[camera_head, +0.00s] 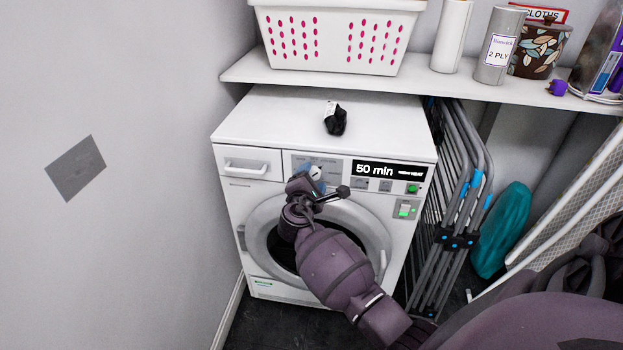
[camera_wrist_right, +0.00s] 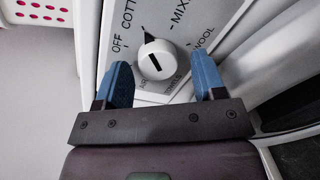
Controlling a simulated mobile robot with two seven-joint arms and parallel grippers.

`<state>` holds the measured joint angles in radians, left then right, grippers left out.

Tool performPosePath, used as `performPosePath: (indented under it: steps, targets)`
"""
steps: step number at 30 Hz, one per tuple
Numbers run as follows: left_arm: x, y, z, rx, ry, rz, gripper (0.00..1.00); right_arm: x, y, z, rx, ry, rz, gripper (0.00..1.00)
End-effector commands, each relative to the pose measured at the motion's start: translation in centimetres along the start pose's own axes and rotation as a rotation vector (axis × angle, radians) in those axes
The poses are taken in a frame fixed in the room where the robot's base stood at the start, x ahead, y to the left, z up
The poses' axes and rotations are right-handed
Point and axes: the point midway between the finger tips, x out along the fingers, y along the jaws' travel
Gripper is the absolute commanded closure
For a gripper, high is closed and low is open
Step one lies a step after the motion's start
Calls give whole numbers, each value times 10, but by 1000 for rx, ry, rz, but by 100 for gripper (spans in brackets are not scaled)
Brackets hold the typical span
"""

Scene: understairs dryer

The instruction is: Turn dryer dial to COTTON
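The dryer (camera_head: 275,118) is white, with a control panel and a round door. Its white dial (camera_wrist_right: 157,60) shows in the right wrist view with a dark slot on its face. A black wedge at its upper edge lies between the lettering "COTT" and "MIX"; "OFF" and "WOOL" are also legible around it. My right gripper (camera_wrist_right: 160,75) is open, its blue fingers on either side of the dial with visible gaps. In the head view, my right gripper (camera_head: 316,178) is at the panel and hides most of the dial. My left gripper is out of view.
The display (camera_head: 390,170) reads "50 min". A small black item (camera_head: 335,120) lies on the dryer top. Above is a shelf (camera_head: 400,83) with a white basket (camera_head: 340,38). A wall stands at left; a folded drying rack (camera_head: 460,190) stands close at right.

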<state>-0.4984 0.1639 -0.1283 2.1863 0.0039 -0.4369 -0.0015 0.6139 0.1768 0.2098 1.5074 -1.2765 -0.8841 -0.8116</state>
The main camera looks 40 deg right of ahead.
Motion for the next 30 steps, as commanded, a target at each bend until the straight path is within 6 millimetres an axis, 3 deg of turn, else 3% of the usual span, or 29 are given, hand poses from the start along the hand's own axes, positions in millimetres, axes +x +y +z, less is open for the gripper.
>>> performPosePath:
  steps: [11,21,30]
  targets:
    - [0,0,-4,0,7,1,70,-4,2,1,1,-1,3,34]
    - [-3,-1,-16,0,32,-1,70,-58,4,2,5,0,3,34]
    - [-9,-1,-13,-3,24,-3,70,-99,1,1,1,0,1,34]
